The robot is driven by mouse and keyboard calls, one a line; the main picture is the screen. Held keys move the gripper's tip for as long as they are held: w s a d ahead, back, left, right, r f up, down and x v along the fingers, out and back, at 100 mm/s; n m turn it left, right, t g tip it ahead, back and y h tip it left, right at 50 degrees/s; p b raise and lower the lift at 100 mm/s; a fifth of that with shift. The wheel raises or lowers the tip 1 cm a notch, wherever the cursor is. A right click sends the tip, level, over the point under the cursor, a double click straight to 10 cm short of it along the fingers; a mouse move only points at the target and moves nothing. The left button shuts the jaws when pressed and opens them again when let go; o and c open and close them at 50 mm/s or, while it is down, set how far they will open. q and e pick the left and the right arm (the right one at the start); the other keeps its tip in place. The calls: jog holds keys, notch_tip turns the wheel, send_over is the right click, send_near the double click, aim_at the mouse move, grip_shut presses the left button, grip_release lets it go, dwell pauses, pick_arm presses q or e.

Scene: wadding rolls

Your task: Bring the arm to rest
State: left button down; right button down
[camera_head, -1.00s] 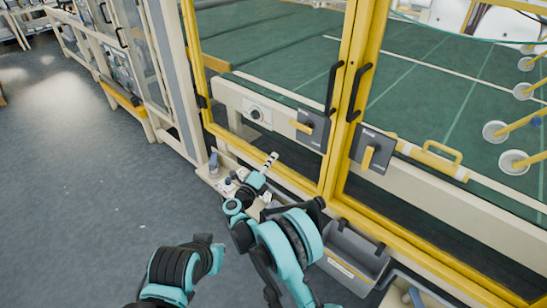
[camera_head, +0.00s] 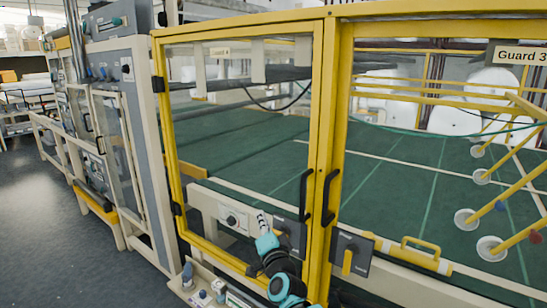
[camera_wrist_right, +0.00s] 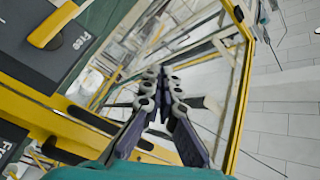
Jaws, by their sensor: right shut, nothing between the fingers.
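My right gripper (camera_head: 262,218) shows in the head view at the lower middle, at the end of the teal and black arm. It appears in front of the yellow-framed guard door and beside the grey latch plate. In the right wrist view my right gripper (camera_wrist_right: 164,80) points away from the camera, its fingers shut with nothing between them. No contact with the door can be made out. My left gripper is out of view.
The yellow guard door (camera_head: 318,140) has black handles (camera_head: 329,197) and a grey latch (camera_head: 349,252) with a yellow lever. A low bench with small items (camera_head: 205,293) stands before it. A grey cabinet (camera_head: 140,130) is at left. Open floor (camera_head: 40,240) lies at far left.

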jog(key=s+d+f+n+g+h, duration=0.1)
jog(key=s+d+f+n+g, duration=0.2)
jog(key=s+d+f, duration=0.3)
jog(key=s+d+f+n+g+h, duration=0.2)
jog(key=s+d+f, duration=0.5)
jog(key=s, duration=1)
jog(key=s+d+f+n+g+h, duration=0.2)
jog(key=s+d+f+g, duration=0.4)
jog(key=s, duration=0.5)
jog(key=shift+s+d+f+n, duration=0.2)
jog(key=shift+d+n, duration=0.7)
jog(key=shift+d, duration=0.2)
